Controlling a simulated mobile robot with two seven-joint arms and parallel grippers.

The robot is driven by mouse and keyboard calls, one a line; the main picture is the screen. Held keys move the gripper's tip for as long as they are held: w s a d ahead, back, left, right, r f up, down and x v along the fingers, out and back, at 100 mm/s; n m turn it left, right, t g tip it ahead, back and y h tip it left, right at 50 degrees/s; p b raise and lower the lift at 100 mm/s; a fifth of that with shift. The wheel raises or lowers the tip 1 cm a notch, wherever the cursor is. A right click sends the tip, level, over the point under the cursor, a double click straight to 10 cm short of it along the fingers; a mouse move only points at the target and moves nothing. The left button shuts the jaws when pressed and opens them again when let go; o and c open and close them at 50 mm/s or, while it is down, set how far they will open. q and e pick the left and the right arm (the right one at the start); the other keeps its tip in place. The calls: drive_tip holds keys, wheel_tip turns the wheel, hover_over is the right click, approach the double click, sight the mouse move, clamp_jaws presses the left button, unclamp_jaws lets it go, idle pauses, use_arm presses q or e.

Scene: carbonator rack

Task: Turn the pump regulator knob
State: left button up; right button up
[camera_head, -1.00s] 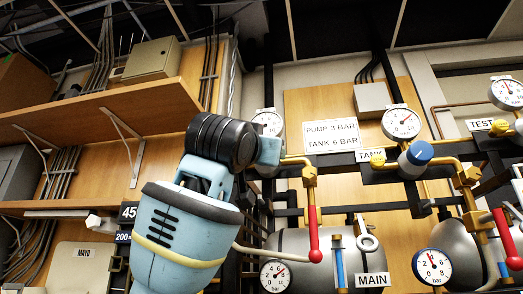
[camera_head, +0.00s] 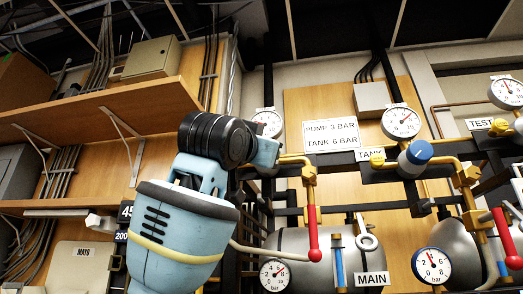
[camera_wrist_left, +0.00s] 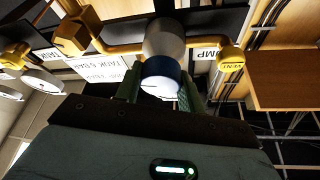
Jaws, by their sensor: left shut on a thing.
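The pump regulator knob (camera_wrist_left: 161,70) is dark blue with a pale end face, on a round pale body, in the left wrist view. My left gripper (camera_wrist_left: 160,92) is shut on it, with one green finger on each side. In the head view my left gripper (camera_head: 266,154) reaches the pipework below the pump gauge (camera_head: 268,123), and my wrist hides the knob. The gauge face is partly covered by my wrist. My right gripper is not in view.
The tank regulator's blue knob (camera_head: 418,152) and tank gauge (camera_head: 402,122) are to the right. A red lever (camera_head: 313,235) hangs below the brass valve close to my gripper. Steel tanks with gauges stand lower. A wooden shelf (camera_head: 110,100) juts out at the left.

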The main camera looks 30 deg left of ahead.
use_arm(q)
drive_tip(key=o, duration=1)
drive_tip(key=shift+c, duration=0.2)
drive_tip(key=shift+s, duration=0.15)
drive_tip(key=v, duration=0.7)
drive_tip(key=shift+s, duration=0.3)
drive_tip(key=shift+w+f, duration=0.1)
drive_tip(key=shift+f, duration=0.05)
